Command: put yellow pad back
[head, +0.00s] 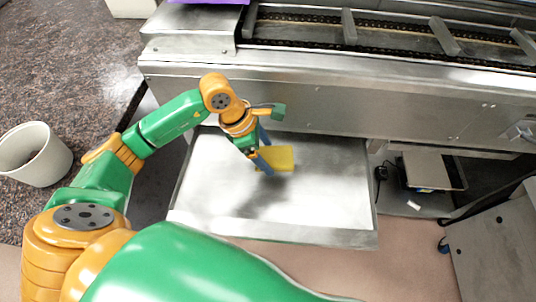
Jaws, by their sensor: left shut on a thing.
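The yellow pad (283,158) is a small flat block over the metal tray (215,201) below the conveyor. My left gripper (264,163) reaches down over the tray and is shut on the yellow pad at its left side. Whether the pad touches the tray bottom or hangs just above it, I cannot tell. A shadow lies on the tray to the lower left of the gripper. My right gripper is not in view.
A conveyor (390,37) with a chain and slats runs behind the tray. A purple thing (208,1) lies at its left end. A white bucket (36,154) stands at the left. A grey cabinet (497,250) stands at right. Most of the tray is bare.

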